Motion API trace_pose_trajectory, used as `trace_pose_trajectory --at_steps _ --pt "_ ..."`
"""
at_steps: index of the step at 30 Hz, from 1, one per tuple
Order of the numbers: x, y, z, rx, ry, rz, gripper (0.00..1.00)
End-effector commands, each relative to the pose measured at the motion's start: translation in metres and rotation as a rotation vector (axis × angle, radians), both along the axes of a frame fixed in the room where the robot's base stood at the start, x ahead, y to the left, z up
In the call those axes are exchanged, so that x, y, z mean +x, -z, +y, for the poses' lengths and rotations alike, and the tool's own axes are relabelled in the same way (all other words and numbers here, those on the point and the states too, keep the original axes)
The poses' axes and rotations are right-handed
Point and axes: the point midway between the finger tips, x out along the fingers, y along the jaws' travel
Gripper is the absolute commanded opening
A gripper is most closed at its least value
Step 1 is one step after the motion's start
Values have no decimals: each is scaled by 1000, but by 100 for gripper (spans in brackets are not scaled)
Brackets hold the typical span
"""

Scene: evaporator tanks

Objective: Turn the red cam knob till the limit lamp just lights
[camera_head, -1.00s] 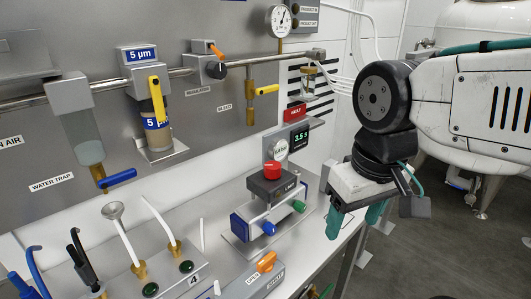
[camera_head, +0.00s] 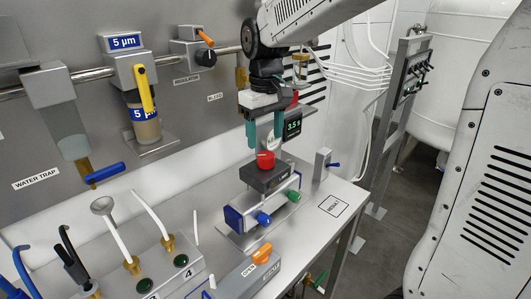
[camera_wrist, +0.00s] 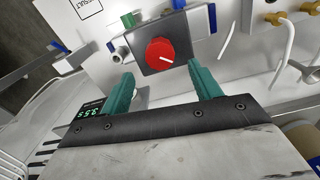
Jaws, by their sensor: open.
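The red cam knob (camera_head: 265,160) sits on top of a dark grey block (camera_head: 279,181) on a valve body with blue and green end fittings. My gripper (camera_head: 264,138) hangs just above the knob, teal fingers pointing down. In the wrist view the knob (camera_wrist: 160,51) shows a white pointer mark and lies between and beyond the two open fingertips (camera_wrist: 158,83); the fingers appear apart from it. I cannot make out a limit lamp clearly. A display (camera_head: 293,125) behind the gripper reads about 3.5 s, partly hidden by my gripper.
An orange-handled block labelled OPEN (camera_head: 262,253) stands in front of the valve body. Several tubes and a funnel (camera_head: 103,206) rise at the left. The bench by the marked square (camera_head: 333,205) is clear.

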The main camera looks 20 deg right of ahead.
Motion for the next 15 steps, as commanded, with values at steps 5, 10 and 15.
trace_pose_trajectory --at_steps 5,10,15 --pt "-1 31 0 0 1 4 63" --pt "-1 52 0 0 1 4 63" --pt "-1 59 0 0 1 1 63"
